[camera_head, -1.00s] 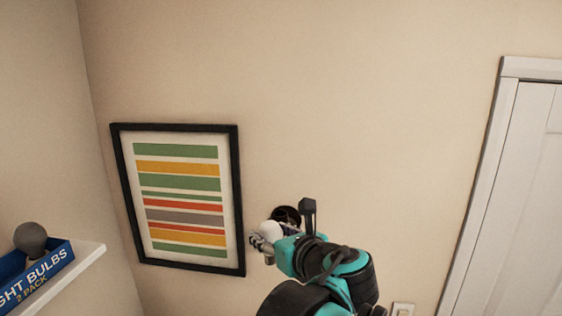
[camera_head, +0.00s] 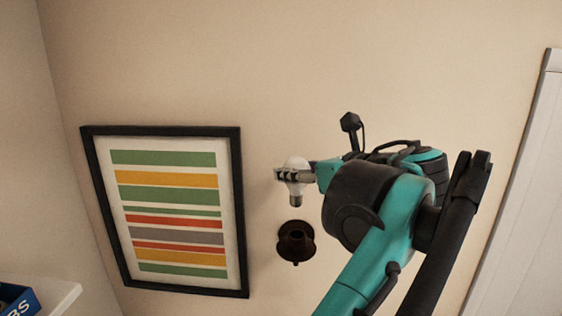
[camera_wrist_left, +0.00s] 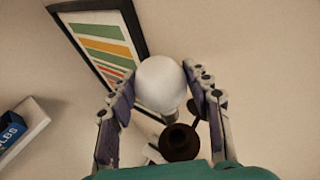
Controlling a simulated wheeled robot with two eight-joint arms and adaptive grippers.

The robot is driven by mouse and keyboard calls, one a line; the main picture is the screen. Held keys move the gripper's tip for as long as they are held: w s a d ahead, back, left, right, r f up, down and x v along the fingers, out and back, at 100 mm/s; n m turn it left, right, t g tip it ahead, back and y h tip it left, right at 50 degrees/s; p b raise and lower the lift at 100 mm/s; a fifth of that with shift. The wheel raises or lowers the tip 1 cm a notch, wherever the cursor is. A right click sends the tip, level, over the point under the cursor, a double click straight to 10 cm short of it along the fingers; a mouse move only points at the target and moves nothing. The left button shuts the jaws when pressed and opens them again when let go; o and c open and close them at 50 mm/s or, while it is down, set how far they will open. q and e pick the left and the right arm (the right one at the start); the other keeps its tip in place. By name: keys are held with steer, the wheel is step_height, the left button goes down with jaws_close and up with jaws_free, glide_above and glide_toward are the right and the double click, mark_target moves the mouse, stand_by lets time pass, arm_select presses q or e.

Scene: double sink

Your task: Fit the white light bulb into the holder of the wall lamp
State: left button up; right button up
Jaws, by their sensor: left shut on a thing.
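The white light bulb (camera_head: 297,162) is held upright in the head view, with its metal screw base (camera_head: 296,200) pointing down. My left gripper (camera_head: 294,175) is shut on the bulb's glass. The wall lamp's dark brown holder (camera_head: 296,241) is on the wall just below the bulb in the picture, with its round opening facing up. A gap shows between base and holder. My right gripper is not in view.
A black-framed striped picture (camera_head: 244,220) hangs left of the lamp. A white shelf (camera_head: 58,294) with a blue box (camera_head: 18,300) is at the lower left. A white door frame (camera_head: 520,190) stands at the right. The wall above the bulb is bare.

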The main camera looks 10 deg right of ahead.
mark_target(300, 197)
arm_select(q)
steer(key=shift+s+d+r, duration=0.1)
steer(key=shift+s+d, duration=0.05)
steer(key=shift+d, duration=0.05)
stand_by(0.3)
steer(key=shift+a+r, duration=0.1)
steer(key=shift+f+b, duration=1.7)
steer(key=shift+f, duration=1.3)
steer(key=shift+s+p, duration=0.1)
steer(key=shift+p, duration=0.35)
steer(key=shift+f+b, duration=1.2)
steer(key=shift+f, duration=0.75)
